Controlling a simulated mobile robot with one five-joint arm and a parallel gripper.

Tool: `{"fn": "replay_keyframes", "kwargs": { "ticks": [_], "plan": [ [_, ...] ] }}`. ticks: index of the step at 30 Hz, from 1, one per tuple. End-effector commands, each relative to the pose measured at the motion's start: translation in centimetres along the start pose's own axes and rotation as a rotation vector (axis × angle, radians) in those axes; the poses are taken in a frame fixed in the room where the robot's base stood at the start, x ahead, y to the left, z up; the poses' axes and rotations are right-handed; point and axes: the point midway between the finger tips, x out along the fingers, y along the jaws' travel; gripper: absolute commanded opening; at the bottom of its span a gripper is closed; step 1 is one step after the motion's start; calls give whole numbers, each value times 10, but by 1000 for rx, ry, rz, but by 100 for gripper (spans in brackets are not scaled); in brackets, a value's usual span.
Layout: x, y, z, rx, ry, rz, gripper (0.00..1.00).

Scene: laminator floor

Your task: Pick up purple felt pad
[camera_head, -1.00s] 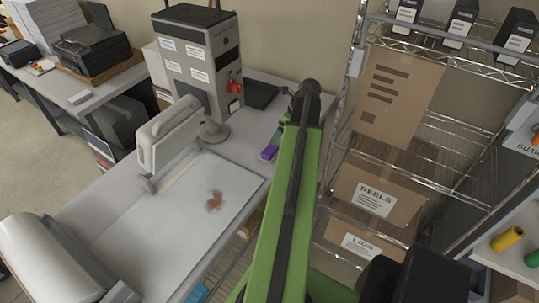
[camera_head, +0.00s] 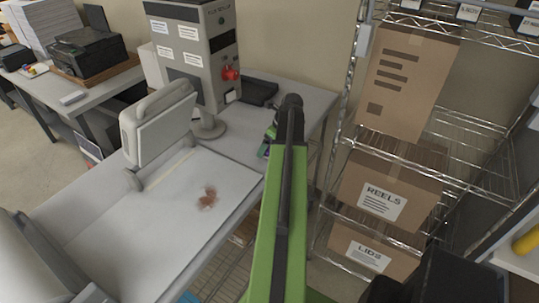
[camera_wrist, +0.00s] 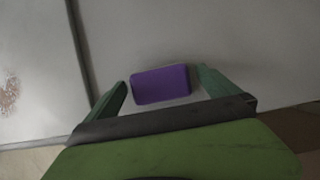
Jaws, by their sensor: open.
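The purple felt pad (camera_wrist: 160,85) lies flat on the light grey table top in the wrist view. My gripper (camera_wrist: 162,88) is open, with one green finger on each side of the pad and small gaps between fingers and pad. I cannot tell how high the fingertips are above the table. In the head view my gripper (camera_head: 268,143) is mostly behind my green arm, near the table's right side. The pad is mostly hidden there.
The table carries a machine with a red knob (camera_head: 231,73), a white press-like device (camera_head: 160,127) and a pale board (camera_head: 165,232) with a reddish-brown stain. A black tray (camera_head: 259,92) lies behind my gripper. A wire shelf with boxes (camera_head: 388,192) stands close on the right.

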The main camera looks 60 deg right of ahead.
Motion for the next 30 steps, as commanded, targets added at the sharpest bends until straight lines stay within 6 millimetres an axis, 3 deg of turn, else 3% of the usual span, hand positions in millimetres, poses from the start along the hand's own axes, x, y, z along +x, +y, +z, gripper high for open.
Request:
{"fn": "replay_keyframes", "kwargs": {
  "ticks": [1, 7, 21, 30],
  "plan": [
    [6, 0, -1, 0, 0, 0, 100],
    [3, 0, 0, 0, 0, 0, 99],
    [3, 0, 0, 1, 0, 0, 39],
    [-2, -1, 1, 2, 0, 0, 39]
  ]
}}
